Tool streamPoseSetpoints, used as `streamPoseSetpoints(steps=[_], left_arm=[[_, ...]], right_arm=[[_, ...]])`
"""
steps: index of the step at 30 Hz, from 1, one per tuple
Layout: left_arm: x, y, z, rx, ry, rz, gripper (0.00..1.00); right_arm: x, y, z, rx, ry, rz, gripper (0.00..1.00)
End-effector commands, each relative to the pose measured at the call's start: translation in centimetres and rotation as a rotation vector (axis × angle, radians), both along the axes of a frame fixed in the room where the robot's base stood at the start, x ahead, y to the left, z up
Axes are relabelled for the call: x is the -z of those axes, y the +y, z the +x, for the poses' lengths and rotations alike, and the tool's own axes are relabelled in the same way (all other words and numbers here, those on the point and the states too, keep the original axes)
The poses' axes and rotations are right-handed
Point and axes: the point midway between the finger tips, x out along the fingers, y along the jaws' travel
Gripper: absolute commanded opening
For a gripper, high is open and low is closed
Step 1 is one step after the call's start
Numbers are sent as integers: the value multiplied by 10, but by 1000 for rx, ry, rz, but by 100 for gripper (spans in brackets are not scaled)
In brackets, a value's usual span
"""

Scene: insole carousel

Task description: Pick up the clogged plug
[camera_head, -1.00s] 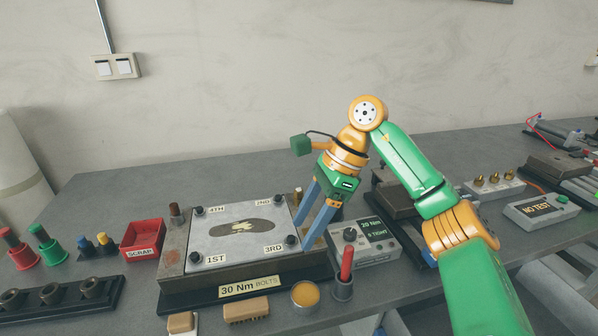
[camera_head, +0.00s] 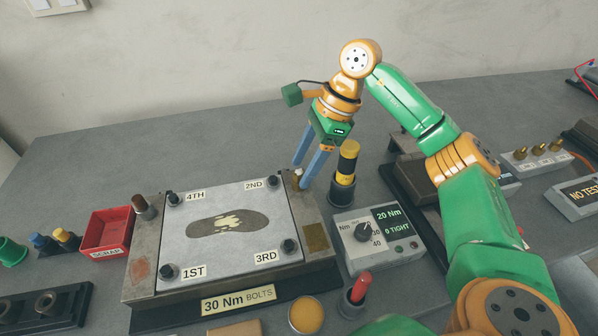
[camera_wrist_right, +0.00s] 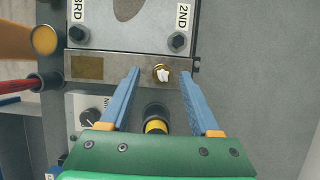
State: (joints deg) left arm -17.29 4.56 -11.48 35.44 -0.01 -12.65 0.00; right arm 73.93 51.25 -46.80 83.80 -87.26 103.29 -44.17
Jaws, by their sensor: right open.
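The clogged plug (camera_wrist_right: 161,72) is a small brass fitting with a white, lumpy top. It sits in the mould's side strip near the 2ND corner. In the head view it shows small and partly covered (camera_head: 297,178) by my fingers. My right gripper (camera_head: 301,175) points down at that corner, open and empty. In the right wrist view its blue fingers (camera_wrist_right: 160,74) are spread on either side of the plug, with gaps to it. I cannot tell whether the fingertips are level with the plug. My left gripper is not in view.
The mould (camera_head: 290,212) has a plate with several corner bolts. A black and yellow cylinder (camera_head: 347,163) stands close to the right of my fingers. A torque box (camera_head: 370,232) reads 20 Nm, 0 TIGHT. A red scrap tray (camera_head: 107,230) is at left. The table behind the mould is clear.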

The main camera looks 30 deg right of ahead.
Motion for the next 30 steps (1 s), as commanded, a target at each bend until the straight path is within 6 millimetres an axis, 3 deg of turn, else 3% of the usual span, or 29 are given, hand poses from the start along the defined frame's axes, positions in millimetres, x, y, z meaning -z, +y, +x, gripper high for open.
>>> streamPoseSetpoints(steps=[3, 9, 16, 26, 30], left_arm=[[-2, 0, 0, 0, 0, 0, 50], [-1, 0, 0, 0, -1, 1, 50], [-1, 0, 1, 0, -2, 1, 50], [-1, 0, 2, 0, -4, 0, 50], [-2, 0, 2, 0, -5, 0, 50]], right_arm=[[10, 4, 1, 0, 0, -1, 63], [11, 4, 1, 0, -1, 0, 60], [11, 4, 1, 0, -1, 0, 0], [10, 4, 1, 0, -1, 0, 0], [-5, 5, 2, 1, -4, 1, 0]])
